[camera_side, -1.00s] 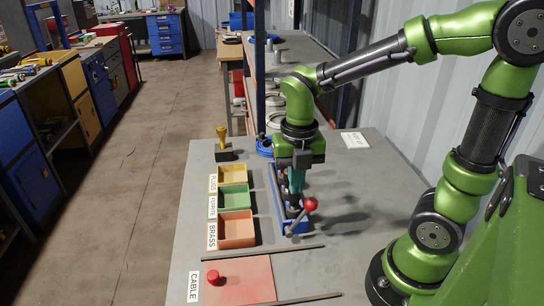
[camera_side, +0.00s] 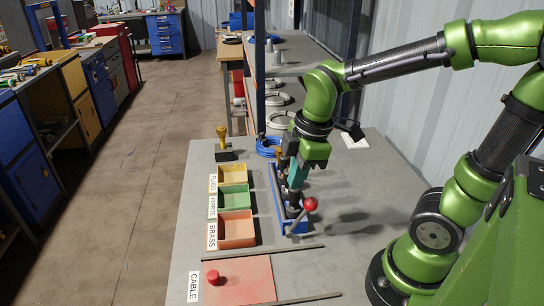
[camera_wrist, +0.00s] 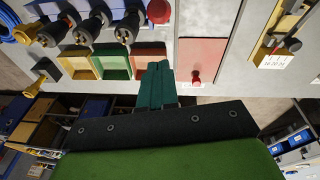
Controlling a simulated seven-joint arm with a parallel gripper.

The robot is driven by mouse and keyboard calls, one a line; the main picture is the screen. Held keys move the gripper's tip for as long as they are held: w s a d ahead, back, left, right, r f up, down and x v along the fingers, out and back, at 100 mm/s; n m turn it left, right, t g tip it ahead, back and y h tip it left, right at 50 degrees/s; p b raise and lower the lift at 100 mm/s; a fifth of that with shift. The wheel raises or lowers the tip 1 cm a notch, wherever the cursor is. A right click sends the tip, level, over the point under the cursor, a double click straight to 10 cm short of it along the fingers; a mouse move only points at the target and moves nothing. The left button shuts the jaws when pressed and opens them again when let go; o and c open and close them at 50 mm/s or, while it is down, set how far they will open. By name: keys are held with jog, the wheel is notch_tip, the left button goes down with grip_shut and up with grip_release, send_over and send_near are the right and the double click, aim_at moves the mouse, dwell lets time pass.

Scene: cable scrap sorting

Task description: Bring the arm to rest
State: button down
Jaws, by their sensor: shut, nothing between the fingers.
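My gripper (camera_side: 296,180) hangs tilted over the blue rack in the side view, its teal fingers pointing down. In the wrist view my gripper (camera_wrist: 158,72) has its fingers pressed together, with nothing between them. The blue rack (camera_side: 297,229) holds several dark plugs and has a red ball-ended lever (camera_side: 310,204) at its near end. The plugs (camera_wrist: 127,28) also show at the top left of the wrist view. In the side view, whether the fingertips touch the plugs cannot be told.
Yellow (camera_side: 232,173), green (camera_side: 234,190) and orange (camera_side: 237,214) bins stand left of the rack. A red pad (camera_side: 245,285) with a red knob (camera_side: 213,277) lies in front, beside a CABLE label. A blue cable coil (camera_side: 266,147) lies behind.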

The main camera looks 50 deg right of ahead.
jog(key=s+r+m+t+y, duration=0.1)
jog(key=s+r+m+t, duration=0.2)
jog(key=m, duration=1.1)
notch_tip(320, 180, up, 4)
jog(key=shift+f+m+t, duration=0.2)
jog(key=shift+m+t, duration=0.1)
jog(key=shift+t, duration=0.8)
jog(key=c, duration=1.8)
grip_release()
jog(key=shift+a, duration=0.1)
